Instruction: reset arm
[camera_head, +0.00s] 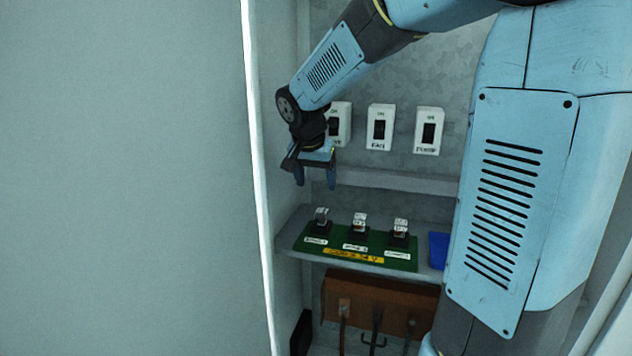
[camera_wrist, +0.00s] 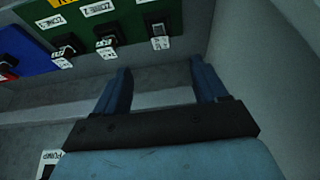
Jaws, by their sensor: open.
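My gripper (camera_head: 316,180) hangs at the end of my blue arm, inside a cabinet, with its fingers pointing down. It is in front of the back wall, above the left part of a shelf, near the left wall. In the wrist view my gripper (camera_wrist: 162,85) shows two blue fingers spread apart with nothing between them. Past the fingertips is a green board (camera_head: 345,252) with several small labelled modules; it also shows upside down in the wrist view (camera_wrist: 75,23). My arm hides the right part of the cabinet.
White switch panels (camera_head: 381,127) line the back wall; my wrist partly covers the left one. A brown box (camera_head: 375,303) with hooks is below. A large pale panel (camera_head: 120,180) fills the left.

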